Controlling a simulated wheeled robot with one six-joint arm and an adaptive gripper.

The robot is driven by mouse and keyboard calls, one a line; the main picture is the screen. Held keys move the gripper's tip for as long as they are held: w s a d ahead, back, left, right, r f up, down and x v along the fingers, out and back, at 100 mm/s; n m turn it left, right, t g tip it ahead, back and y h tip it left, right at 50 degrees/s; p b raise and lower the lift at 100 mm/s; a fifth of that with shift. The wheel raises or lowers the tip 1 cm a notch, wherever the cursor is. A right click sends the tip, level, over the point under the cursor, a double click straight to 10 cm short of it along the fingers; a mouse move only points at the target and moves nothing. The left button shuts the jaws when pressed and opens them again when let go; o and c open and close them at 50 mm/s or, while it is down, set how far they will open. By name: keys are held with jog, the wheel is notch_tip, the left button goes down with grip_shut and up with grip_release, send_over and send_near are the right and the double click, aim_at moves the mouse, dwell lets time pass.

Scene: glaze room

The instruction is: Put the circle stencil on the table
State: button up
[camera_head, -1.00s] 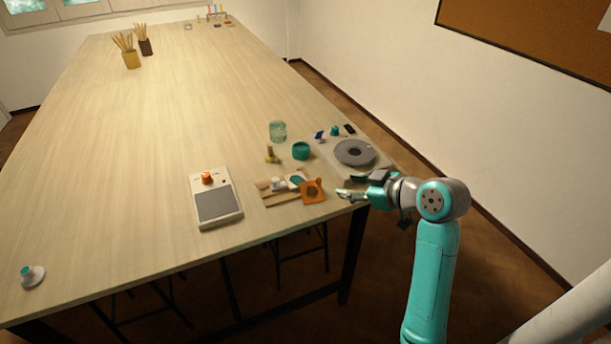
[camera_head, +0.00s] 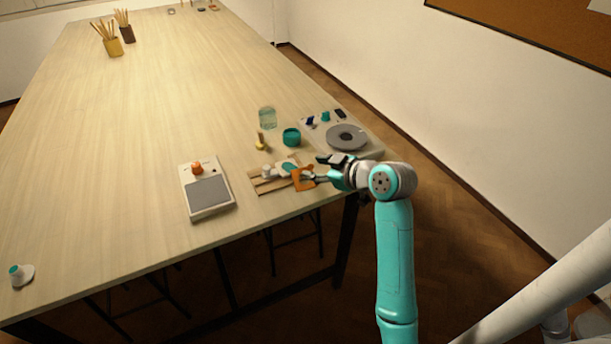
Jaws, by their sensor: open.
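The orange plate with a round hole, which looks like the circle stencil (camera_head: 299,184), is at the near right end of the table (camera_head: 120,130). It sits at the right end of a low wooden rack or board (camera_head: 268,187). It looks tilted, but I cannot tell how it is supported. My gripper (camera_head: 319,169) is open at its right side, with the fingers pointing left towards it. The lower finger overlaps the plate's right part in the picture and hides some of it. I cannot tell whether they touch.
A scale-like device (camera_head: 209,196) with an orange thing on it stands to the left. A teal jar (camera_head: 291,138), a glass jar (camera_head: 267,118) and a grey disc (camera_head: 347,138) stand behind the rack. The middle of the table is clear.

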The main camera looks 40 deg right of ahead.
jog(key=shift+x, duration=0.75)
grip_shut()
